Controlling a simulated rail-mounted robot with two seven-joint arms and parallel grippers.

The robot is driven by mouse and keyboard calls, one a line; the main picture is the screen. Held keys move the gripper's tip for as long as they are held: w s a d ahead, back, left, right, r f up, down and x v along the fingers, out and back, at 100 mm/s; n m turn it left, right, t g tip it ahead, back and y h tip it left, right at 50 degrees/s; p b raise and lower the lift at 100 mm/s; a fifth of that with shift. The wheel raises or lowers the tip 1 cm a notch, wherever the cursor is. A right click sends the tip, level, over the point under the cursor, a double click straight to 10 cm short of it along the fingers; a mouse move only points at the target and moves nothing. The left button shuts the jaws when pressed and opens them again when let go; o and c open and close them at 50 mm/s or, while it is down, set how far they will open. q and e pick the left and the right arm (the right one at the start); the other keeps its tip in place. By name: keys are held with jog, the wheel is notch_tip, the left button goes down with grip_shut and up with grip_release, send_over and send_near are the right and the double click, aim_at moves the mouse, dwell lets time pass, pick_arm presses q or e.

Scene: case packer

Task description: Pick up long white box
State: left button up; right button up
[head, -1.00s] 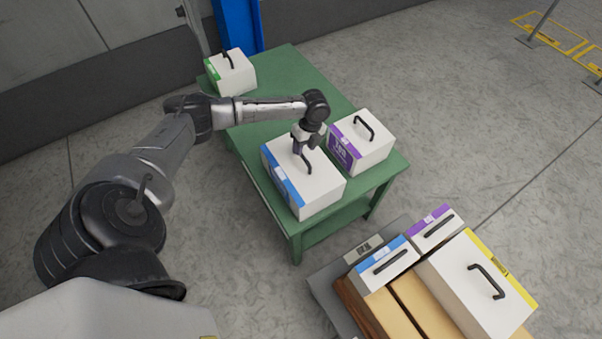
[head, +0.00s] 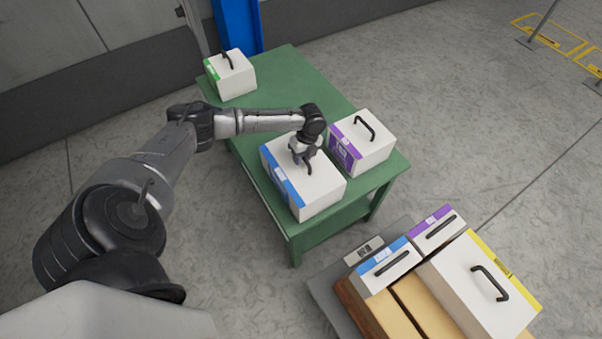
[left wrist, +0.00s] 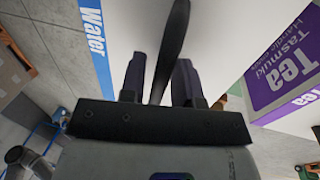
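A long white box (head: 325,187) with a blue edge strip and a black top handle stands on the green table's near end. In the left wrist view its strip (left wrist: 95,45) reads "Water". My left gripper (head: 302,157) is over its top at the handle. In the left wrist view the gripper (left wrist: 160,83) is open, one finger on each side of the black handle (left wrist: 173,45), with visible gaps. The handle's lower part is hidden by the gripper. My right gripper is not in view.
A purple-labelled white tea box (head: 370,145) stands close to the right. A green-labelled box (head: 235,78) is at the far end of the green table (head: 285,100). Blue-, purple- and yellow-labelled boxes (head: 470,285) sit on a stack at lower right. The table's middle is clear.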

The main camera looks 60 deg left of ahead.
pick_arm(q)
grip_shut()
jog(key=shift+w+r, duration=0.1)
jog(key=shift+r, duration=0.05)
dwell(0.9)
